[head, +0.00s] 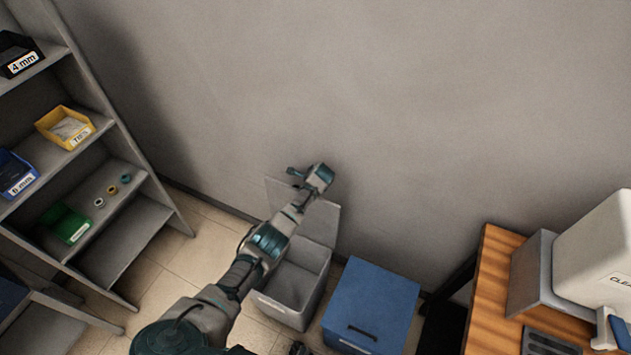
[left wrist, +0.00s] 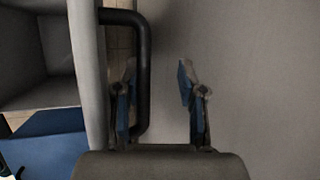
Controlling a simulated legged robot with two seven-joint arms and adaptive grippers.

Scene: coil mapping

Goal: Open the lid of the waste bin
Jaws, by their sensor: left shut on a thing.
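The waste bin is a grey open-topped box (head: 285,308) on the floor by the wall, and its inside shows empty. Its grey lid (head: 322,224) stands raised, tilted up near the wall. In the left wrist view the lid (left wrist: 85,75) is seen nearly edge-on with its black handle (left wrist: 145,75). My left gripper (head: 312,185) is at the lid's upper edge. In the wrist view the left gripper (left wrist: 157,85) has one finger inside the handle loop and one outside, shut on the handle. My right gripper is not clearly seen.
A blue closed bin (head: 375,300) stands right of the grey one. A shelf (head: 125,240) with small part boxes is at the left. A wooden table (head: 487,290) with a white machine (head: 600,250) is at the right. Wall space above the lid is clear.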

